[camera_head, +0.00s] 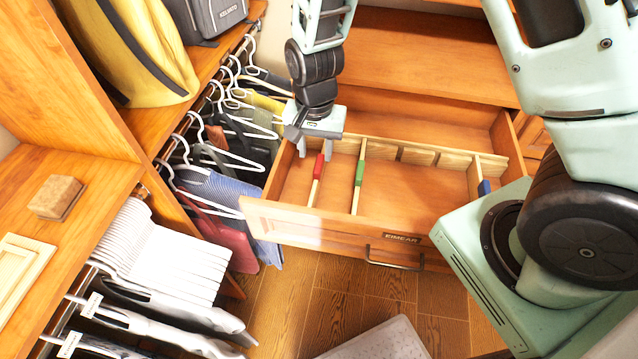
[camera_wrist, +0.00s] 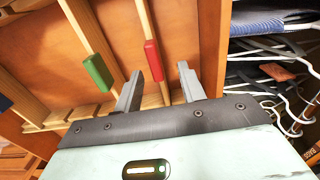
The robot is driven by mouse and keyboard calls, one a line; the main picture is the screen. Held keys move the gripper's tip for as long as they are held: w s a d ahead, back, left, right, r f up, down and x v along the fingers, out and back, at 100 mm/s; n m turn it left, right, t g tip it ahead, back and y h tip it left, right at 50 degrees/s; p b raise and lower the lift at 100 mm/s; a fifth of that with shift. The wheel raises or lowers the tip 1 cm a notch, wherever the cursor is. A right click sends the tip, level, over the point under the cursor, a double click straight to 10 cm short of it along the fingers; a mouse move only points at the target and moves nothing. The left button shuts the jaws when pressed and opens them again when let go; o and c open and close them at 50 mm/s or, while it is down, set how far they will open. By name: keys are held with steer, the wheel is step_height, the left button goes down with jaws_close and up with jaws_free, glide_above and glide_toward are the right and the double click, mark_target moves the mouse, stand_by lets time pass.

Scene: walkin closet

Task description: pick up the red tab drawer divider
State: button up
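The red tab drawer divider (camera_head: 316,181) is a thin light wood strip with a red tab, standing across the left part of the open drawer (camera_head: 400,200). The red tab (camera_wrist: 153,60) also shows in the wrist view. My gripper (camera_head: 314,150) is over the drawer's back left, pointing down. In the wrist view my gripper (camera_wrist: 158,80) is open, with its two fingers apart. A green tab divider (camera_head: 358,186) stands to the right of the red one.
A blue tab divider (camera_head: 484,187) stands at the drawer's right end. Clothes on white hangers (camera_head: 215,165) hang close to the drawer's left side. A wooden shelf (camera_head: 85,200) with a tan block (camera_head: 56,197) is at far left. The drawer floor between the green and blue dividers is clear.

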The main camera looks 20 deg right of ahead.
mark_target(319, 163)
steer(key=shift+s+d+f+b, duration=0.1)
steer(key=shift+d+f+b, duration=0.05)
steer(key=shift+f+b, duration=1.6)
steer(key=shift+s+d+f+b, duration=0.1)
steer(key=shift+f+b, duration=1.2)
steer(key=shift+f, duration=0.7)
steer(key=shift+r, duration=0.1)
jaws_close()
